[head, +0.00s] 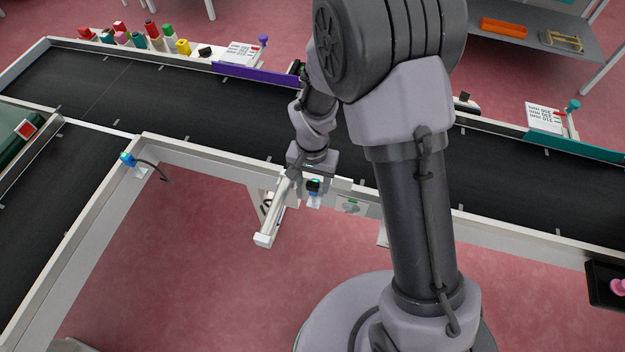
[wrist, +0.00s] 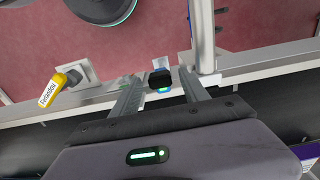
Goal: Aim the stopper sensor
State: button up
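A small black sensor head with a blue and green lit band (head: 314,186) stands on a white bracket at the near rail of the conveyor. It also shows in the wrist view (wrist: 160,79), between the two fingers. My gripper (wrist: 160,86) is open around it, with gaps seen on both sides, so the fingers look apart from it. In the head view my gripper (head: 312,168) is over the near rail, and its fingers are too small to make out. A white bar (head: 275,212) juts out from the rail beside the sensor.
A yellow labelled piece (wrist: 60,87) sits on a plate by the rail. A blue sensor (head: 128,159) with a cable is on the left rail. The dark belt (head: 220,125) is bare there. Colored spools (head: 152,30) and a purple guide (head: 255,76) line the far rail.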

notch_tip(320, 180, up, 17)
jog(key=p, duration=0.6)
jog(key=shift+r, duration=0.2)
notch_tip(320, 180, up, 5)
jog(key=t+b, duration=0.1)
jog(key=b, duration=0.1)
send_over(313, 183)
jog(key=s+d, duration=0.2)
jog(key=s+d+r+t+y+b, duration=0.1)
jog(key=s+d+r+t, duration=0.1)
jog(key=s+r, duration=0.2)
jog(key=s+d+r+t+y+b, duration=0.1)
jog(key=s+d+r+t+b, duration=0.1)
jog(key=s, duration=0.8)
notch_tip(313, 183, up, 2)
jog(key=shift+s+d+r+t, duration=0.1)
jog(key=shift+s+d+t, duration=0.25)
jog(key=shift+d, duration=0.3)
